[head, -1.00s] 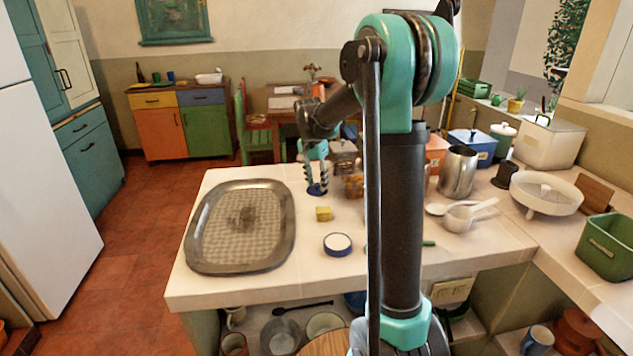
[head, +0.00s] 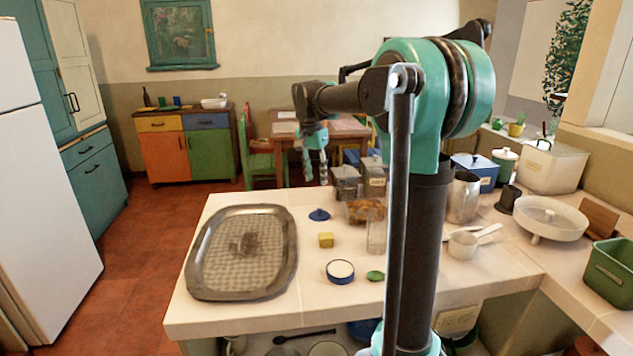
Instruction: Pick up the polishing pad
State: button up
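I cannot tell for sure which thing is the polishing pad. A small yellow block (head: 326,240) lies on the white counter (head: 225,318), right of a large metal tray (head: 285,282). A blue knobbed lid-like disc (head: 319,215) lies behind the yellow block. My gripper (head: 315,168) hangs in the air above and beyond the counter's back edge, fingers downward. Its fingers look apart, with nothing seen between them.
A blue-rimmed round dish with white inside (head: 340,271) and a green oval thing (head: 375,276) lie near the front. My arm hides part of the counter.

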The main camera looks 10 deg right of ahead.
aim_at(326, 240)
jog(key=k, duration=1)
